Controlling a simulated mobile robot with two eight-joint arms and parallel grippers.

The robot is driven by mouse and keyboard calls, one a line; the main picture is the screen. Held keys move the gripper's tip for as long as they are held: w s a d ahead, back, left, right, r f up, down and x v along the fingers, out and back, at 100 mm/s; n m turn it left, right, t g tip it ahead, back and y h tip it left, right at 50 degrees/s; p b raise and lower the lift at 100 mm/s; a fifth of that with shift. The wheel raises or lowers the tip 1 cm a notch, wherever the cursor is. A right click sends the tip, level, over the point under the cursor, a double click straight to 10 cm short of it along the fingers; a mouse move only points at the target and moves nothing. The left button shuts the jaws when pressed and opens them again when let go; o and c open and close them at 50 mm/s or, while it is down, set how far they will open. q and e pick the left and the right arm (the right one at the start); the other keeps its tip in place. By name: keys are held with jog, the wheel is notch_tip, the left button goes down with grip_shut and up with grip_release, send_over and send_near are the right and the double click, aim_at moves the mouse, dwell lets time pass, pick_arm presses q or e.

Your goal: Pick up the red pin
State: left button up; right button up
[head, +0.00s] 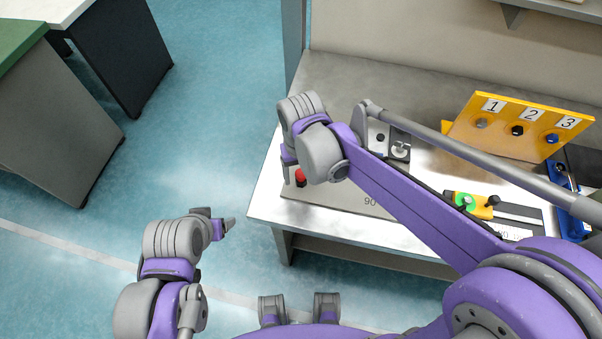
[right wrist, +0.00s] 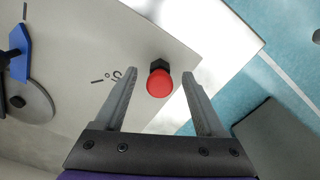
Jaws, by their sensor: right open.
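The red pin (head: 300,177) has a round red head and a dark base and stands near the left front corner of the grey plate (head: 345,198). My right gripper (head: 291,172) is over that corner. In the right wrist view, my right gripper (right wrist: 160,73) is open, and the pin's red head (right wrist: 159,84) appears between its two fingers with a gap on each side. I cannot tell how deep the pin sits between them. My left gripper (head: 222,226) hangs left of the table over the floor; its jaw opening is unclear.
A yellow board (head: 522,128) labelled 1, 2, 3 stands at the back right of the table (head: 320,75). A green and yellow part (head: 468,203) and blue parts lie at the right, partly behind my right arm. Cabinets (head: 60,115) stand at the far left, with open floor between.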

jog(key=shift+f, duration=0.35)
grip_shut()
jog(key=shift+r, duration=0.1)
